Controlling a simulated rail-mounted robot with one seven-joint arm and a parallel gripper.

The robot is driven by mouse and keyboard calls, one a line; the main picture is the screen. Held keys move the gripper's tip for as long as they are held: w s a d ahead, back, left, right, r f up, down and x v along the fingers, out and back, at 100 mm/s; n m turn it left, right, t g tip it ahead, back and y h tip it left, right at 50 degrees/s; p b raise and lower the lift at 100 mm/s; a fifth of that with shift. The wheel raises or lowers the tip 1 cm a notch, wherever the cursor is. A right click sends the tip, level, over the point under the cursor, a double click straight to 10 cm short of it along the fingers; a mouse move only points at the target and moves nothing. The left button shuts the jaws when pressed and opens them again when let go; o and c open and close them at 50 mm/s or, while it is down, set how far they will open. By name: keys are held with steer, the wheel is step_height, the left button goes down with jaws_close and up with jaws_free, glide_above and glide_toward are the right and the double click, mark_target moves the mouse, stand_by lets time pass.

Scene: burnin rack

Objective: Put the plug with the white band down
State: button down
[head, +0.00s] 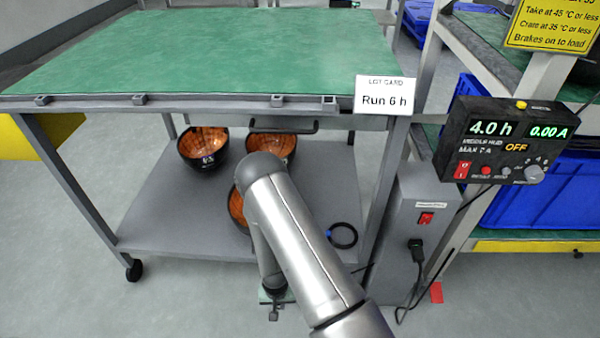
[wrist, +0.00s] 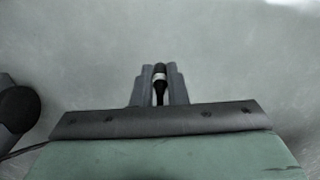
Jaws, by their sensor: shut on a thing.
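My gripper (wrist: 159,88) is shut on a dark plug with a white band (wrist: 160,76). The plug stands between the two grey fingers, with the white band near their tips. Behind it in the wrist view is only pale grey floor. In the head view my gripper (head: 273,311) hangs low, in front of the cart's lower shelf. The plug cannot be made out there.
A cart with a green top (head: 200,55) has a grey lower shelf (head: 165,215) bearing three dark bowls with orange insides and a black cable ring (head: 342,236). A grey power box (head: 408,225) stands right of it. Open floor (head: 60,270) lies left.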

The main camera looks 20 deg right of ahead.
steer(key=shift+m, duration=0.7)
steer(key=d, duration=0.6)
steer(key=shift+d+f+b, duration=0.3)
steer(key=shift+d, duration=0.1)
steer(key=shift+d+f, duration=0.15)
steer(key=shift+d, duration=0.15)
steer(key=shift+f+b, duration=1.25)
steer(key=shift+f, duration=1.1)
steer(key=shift+f, duration=0.1)
steer(key=c, duration=1.4)
jaws_free()
steer(key=shift+c, duration=0.2)
steer(key=shift+r+p, duration=1.3)
steer(key=shift+r, duration=1.55)
